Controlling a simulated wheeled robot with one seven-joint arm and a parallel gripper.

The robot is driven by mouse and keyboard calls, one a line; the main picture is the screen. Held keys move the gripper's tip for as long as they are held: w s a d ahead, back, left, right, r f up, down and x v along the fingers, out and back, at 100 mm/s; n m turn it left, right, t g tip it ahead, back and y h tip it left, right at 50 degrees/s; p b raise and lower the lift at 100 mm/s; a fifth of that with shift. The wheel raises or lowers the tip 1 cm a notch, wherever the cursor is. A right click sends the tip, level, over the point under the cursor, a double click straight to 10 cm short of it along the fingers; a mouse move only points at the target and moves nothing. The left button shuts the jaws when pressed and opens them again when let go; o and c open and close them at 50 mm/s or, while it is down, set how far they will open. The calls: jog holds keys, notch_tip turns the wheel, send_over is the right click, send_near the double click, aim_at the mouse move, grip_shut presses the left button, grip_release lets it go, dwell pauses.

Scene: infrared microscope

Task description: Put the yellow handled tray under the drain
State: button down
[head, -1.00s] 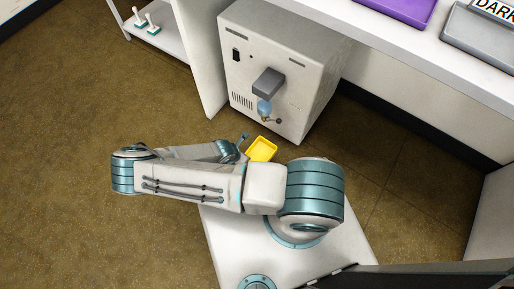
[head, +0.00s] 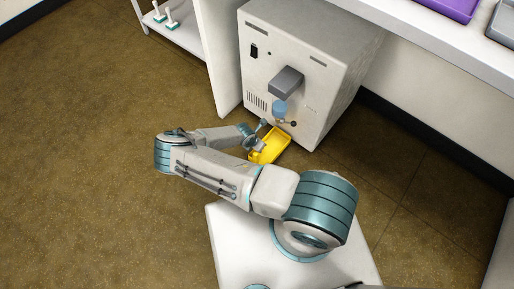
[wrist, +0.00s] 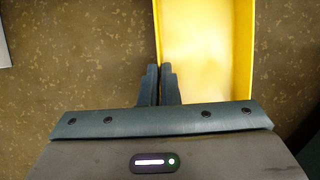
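The yellow tray (head: 270,147) is held low in front of the grey-white cabinet, and its bottom is also large in the wrist view (wrist: 205,60). My gripper (head: 257,139) is at its left side. In the wrist view my two dark fingers (wrist: 159,80) are close together with the tray's left wall between them. The drain (head: 286,122) is a small valve on the cabinet front, below a grey box and a bluish round part (head: 279,107). In the head view the tray lies just below and left of the drain. Its handle and exact height above the floor cannot be told.
The cabinet (head: 300,60) stands under a white counter (head: 420,40). A white panel (head: 214,55) is close on its left, with a low shelf of small white-and-green items (head: 164,18) beyond. Brown floor is clear to the left and right.

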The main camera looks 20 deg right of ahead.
notch_tip(320, 180, down, 3)
jog(key=shift+r+b, duration=0.2)
jog(key=shift+b, duration=0.3)
jog(key=shift+r, duration=0.1)
jog(key=c, duration=2.1)
grip_release()
jog(key=o, duration=0.4)
